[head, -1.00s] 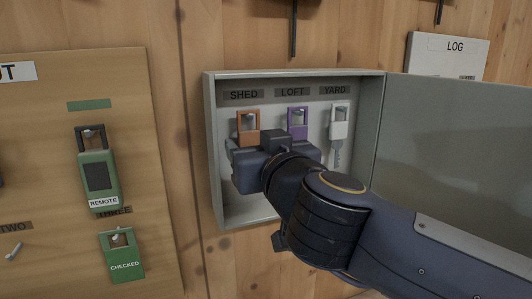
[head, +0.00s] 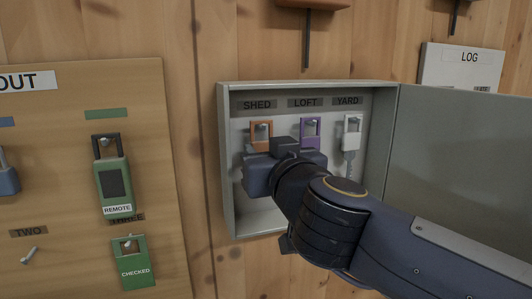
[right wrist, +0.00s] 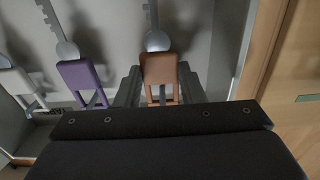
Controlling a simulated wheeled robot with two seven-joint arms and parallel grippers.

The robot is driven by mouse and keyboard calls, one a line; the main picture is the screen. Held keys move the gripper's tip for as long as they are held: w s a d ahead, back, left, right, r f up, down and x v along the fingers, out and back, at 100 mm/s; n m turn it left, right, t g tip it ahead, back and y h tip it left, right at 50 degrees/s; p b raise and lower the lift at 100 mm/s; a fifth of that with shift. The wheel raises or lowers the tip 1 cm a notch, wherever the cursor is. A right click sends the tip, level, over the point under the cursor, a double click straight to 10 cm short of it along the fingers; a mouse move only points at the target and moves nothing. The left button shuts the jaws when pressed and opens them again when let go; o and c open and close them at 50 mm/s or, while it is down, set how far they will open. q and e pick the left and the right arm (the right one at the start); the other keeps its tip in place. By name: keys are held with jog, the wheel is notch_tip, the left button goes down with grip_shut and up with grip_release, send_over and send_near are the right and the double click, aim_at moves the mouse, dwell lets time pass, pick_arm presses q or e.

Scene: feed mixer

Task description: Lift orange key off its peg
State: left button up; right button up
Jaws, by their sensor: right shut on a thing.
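The orange key (head: 261,131) hangs under the SHED label at the left of the open key cabinet (head: 226,165). A peg shows in the opening of its orange tag. My right gripper (head: 262,152) is in front of the tag and hides its lower part in the head view. In the right wrist view the orange tag (right wrist: 159,67) is between the two fingers of my right gripper (right wrist: 160,88), which is shut on it. The key's silver shaft extends beyond the tag there. My left gripper is not in view.
The purple key (head: 310,128) hangs close beside my gripper under LOFT, and the white key (head: 352,128) under YARD. The cabinet door (head: 460,160) stands open at right. A wooden board (head: 70,150) with a green remote padlock (head: 113,180) and a green CHECKED tag (head: 133,262) is at left.

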jog(key=shift+r, duration=0.2)
jog(key=shift+r, duration=0.5)
jog(key=shift+s, duration=0.15)
jog(key=v, duration=0.9)
jog(key=shift+s, duration=0.15)
dwell(0.9)
